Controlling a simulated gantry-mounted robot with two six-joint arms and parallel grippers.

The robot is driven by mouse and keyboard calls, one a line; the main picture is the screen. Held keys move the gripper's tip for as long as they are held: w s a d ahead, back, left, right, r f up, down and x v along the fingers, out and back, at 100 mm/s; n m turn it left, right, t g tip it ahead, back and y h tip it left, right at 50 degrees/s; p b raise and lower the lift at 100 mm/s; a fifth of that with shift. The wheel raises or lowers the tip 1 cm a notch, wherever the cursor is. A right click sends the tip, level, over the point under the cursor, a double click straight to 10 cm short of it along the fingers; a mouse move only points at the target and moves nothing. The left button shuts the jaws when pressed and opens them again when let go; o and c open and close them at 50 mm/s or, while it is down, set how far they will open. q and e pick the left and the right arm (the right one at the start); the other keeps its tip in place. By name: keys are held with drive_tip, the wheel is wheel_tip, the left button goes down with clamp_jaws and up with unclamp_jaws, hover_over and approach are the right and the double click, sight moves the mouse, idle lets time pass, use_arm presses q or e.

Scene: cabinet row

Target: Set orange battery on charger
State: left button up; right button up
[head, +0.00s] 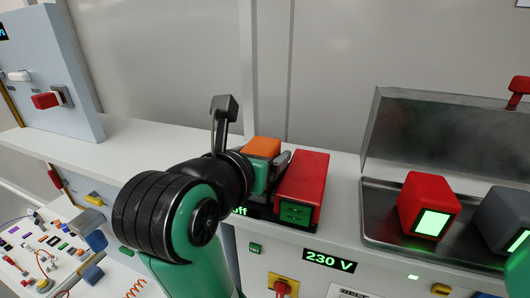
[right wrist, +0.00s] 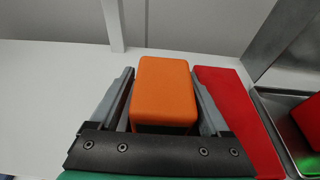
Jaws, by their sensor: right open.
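The orange battery (head: 262,147) stands beside a red block (head: 303,178) on the cabinet top, by a black base with a green display reading about "ff". I cannot tell whether the battery sits fully in that base, the likely charger, because my arm covers its lower part. In the right wrist view the battery (right wrist: 163,92) is between the two grey fingers of my right gripper (right wrist: 165,95), which are apart on either side of it. The right gripper (head: 270,165) also shows in the head view, partly hidden by its own wrist. My left gripper is not in view.
The red block (right wrist: 235,110) is close to the right finger. A metal tray (head: 375,215) with a raised lid (head: 440,140) holds a red block (head: 428,205) and a dark grey block (head: 503,218). A 230 V display (head: 329,260) is on the cabinet front. The white top at left is clear.

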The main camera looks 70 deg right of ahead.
drive_tip(key=b+v, duration=0.1)
drive_tip(key=v, duration=0.9)
drive_tip(key=shift+a, duration=0.25)
drive_tip(key=shift+r, duration=0.15)
